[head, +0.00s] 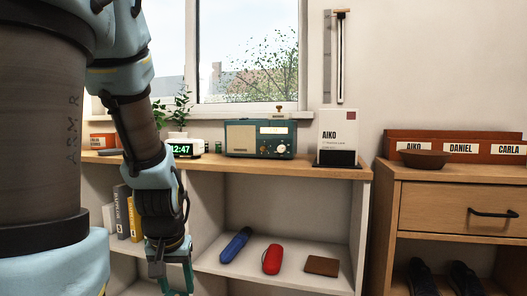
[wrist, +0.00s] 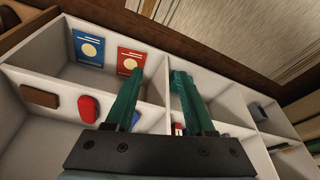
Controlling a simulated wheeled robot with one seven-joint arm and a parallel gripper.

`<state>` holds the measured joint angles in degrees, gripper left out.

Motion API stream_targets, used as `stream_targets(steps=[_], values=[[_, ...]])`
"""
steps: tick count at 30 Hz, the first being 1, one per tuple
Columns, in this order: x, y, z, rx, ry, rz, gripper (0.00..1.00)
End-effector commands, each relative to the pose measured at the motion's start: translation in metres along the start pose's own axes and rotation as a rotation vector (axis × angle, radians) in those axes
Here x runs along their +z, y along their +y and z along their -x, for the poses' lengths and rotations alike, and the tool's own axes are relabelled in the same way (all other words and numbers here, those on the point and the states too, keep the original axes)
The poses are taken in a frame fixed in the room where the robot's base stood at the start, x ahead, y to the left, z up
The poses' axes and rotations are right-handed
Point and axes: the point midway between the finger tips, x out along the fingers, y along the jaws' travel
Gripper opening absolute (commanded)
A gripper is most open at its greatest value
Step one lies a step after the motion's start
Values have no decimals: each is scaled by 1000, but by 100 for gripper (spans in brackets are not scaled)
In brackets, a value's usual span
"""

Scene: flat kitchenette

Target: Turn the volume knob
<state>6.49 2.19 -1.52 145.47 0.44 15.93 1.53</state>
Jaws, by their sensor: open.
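A teal radio (head: 259,138) with a beige speaker grille on its left stands on the wooden top of the shelf unit in the head view, below the window. A light dial strip and small pale round knobs (head: 281,149) are on its right front. I cannot tell which knob is the volume knob. My gripper (head: 170,280) hangs low in front of the shelf unit, left of and below the radio, well apart from it. In the wrist view my gripper (wrist: 158,74) has its two green fingers spread with nothing between them. The radio does not show in the wrist view.
A clock (head: 184,148) and a plant stand left of the radio; a white AIKO box (head: 338,136) stands to its right. A blue object (head: 235,245), a red case (head: 272,259) and a brown wallet (head: 322,265) lie on the shelf below. A drawer cabinet (head: 455,210) stands right.

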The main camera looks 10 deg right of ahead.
Motion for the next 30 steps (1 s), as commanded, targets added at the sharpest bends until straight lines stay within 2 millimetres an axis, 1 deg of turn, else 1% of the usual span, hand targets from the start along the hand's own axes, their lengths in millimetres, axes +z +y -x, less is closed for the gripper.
stream_targets(steps=[1,5,11,14,17,18,20,21,24,27,30], values=[[-9,2,1,1,29,-17,54],[-34,8,4,3,116,-59,54],[-82,24,14,9,288,-141,54],[-111,35,24,14,395,-190,54],[-143,51,39,21,524,-248,54],[-158,59,48,25,587,-273,54],[-182,74,64,32,696,-317,54],[-199,85,77,38,778,-348,54],[-236,115,115,52,987,-415,54],[-256,135,146,62,1138,-454,54],[-267,148,166,68,1239,-476,54]])
